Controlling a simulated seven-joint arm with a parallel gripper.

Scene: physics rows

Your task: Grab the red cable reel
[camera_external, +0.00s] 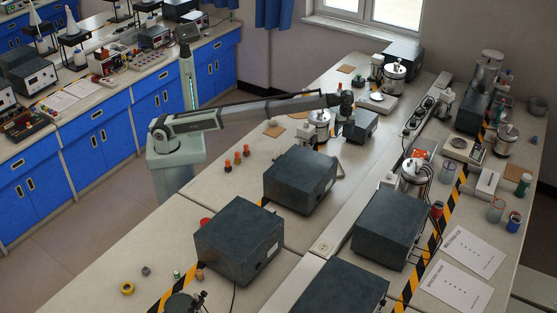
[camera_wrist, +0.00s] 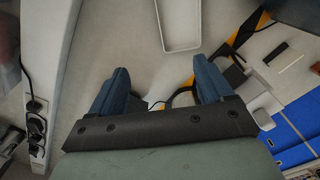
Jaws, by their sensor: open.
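A red reel-like cylinder (camera_external: 437,210) stands on the right bench, beside the black-and-yellow tape and right of a dark box. A second red round thing (camera_external: 205,222) shows partly behind another dark box; I cannot tell what it is. My gripper is at the far end of my arm, above the middle bench; its fingers are too small to make out in the external view. In the wrist view my gripper (camera_wrist: 163,84) is open, with two blue-grey fingers wide apart and nothing held between them. No red reel shows in the wrist view.
Dark boxes (camera_external: 300,180) (camera_external: 390,228) crowd the benches. A socket strip (camera_wrist: 36,130) runs along the wrist view's left side. A white tray (camera_wrist: 166,48) lies ahead of the fingers. A blue reel (camera_external: 514,222) and papers (camera_external: 472,252) lie at the right.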

